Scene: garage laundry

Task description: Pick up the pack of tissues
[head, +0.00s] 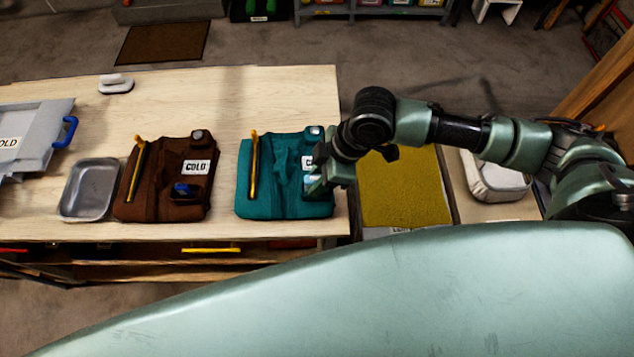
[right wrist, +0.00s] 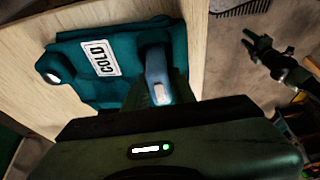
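A small light-blue pack, seemingly the pack of tissues (right wrist: 157,72), is at the teal garment (head: 265,178), right of its middle. In the right wrist view it stands at my right gripper's fingers, with its lower part hidden. My right gripper (head: 319,183) is low over the garment's right side, at the pack. Whether its fingers are closed on the pack is not clear. In the right wrist view a dark arm end, seemingly my left gripper (right wrist: 257,45), is small and off beyond the table edge; its finger state is unclear.
The garment lies near the right end of the wooden table (head: 270,95). A brown garment (head: 145,185), a grey tray (head: 70,209) and a grey bin (head: 45,125) are to its left. A yellow surface (head: 415,185) is right of the table. The table behind the garments is mostly clear.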

